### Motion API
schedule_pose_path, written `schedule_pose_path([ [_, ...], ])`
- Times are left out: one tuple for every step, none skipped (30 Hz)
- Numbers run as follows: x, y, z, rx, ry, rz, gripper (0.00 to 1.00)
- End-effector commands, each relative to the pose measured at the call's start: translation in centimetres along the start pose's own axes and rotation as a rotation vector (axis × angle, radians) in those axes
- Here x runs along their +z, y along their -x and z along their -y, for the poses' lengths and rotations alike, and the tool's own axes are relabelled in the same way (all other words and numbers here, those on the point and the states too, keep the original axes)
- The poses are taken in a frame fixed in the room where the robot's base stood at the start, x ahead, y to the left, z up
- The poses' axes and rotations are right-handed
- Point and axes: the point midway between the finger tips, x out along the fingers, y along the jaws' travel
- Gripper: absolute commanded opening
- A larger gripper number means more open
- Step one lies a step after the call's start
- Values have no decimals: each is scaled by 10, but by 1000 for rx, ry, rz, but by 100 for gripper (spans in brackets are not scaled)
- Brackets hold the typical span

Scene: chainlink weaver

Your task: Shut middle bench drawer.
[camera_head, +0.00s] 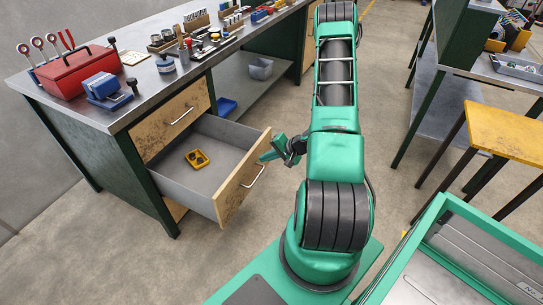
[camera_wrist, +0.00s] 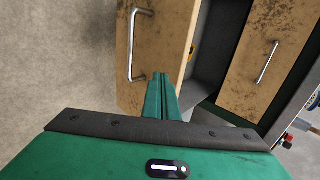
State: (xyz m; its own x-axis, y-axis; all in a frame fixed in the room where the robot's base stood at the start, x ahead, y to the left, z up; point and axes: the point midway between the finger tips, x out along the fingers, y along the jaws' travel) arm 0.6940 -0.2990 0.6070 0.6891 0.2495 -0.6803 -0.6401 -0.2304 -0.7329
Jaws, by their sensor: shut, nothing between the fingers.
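The middle bench drawer (camera_head: 238,178) stands pulled out from the bench, with a wooden front, a metal bar handle (camera_head: 254,176) and grey inner walls. A small yellow part lies inside it. In the wrist view the drawer front (camera_wrist: 172,60) stands ahead with its handle (camera_wrist: 135,45) to the left of my fingers. My gripper (camera_head: 266,157) is shut and empty, at the right end of the drawer front near its top edge. In the wrist view the shut fingers (camera_wrist: 162,80) point at the front's edge; I cannot tell whether they touch it.
The closed upper drawer (camera_head: 170,122) sits above it in the bench. The metal bench top (camera_head: 115,120) carries a red toolbox (camera_head: 78,72), a blue vise and several tools. A yellow stool (camera_head: 505,140) stands at the right. The floor in front of the drawer is clear.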

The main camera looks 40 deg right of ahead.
Motion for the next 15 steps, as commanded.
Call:
schedule_pose_path([
  [0, -6, 7, -1, 6, 2, 0],
  [0, -9, 10, -1, 5, 1, 0],
  [0, -13, 14, 0, 6, 2, 0],
  [0, -16, 16, 0, 6, 2, 0],
  [0, -18, 18, 0, 4, 1, 0],
  [0, -20, 21, 0, 4, 1, 0],
  [0, -22, 22, 0, 4, 1, 0],
  [0, -24, 24, 0, 3, 1, 0],
  [0, -25, 25, 0, 2, 0, 0],
  [0, -26, 26, 0, 2, 0, 0],
  [0, -26, 27, 0, 2, 0, 0],
  [0, -27, 27, 0, 2, 0, 0],
  [0, -27, 28, 0, 2, 0, 0],
  [0, -27, 28, 0, 1, 0, 0],
  [0, -27, 28, 0, 1, 0, 0],
])
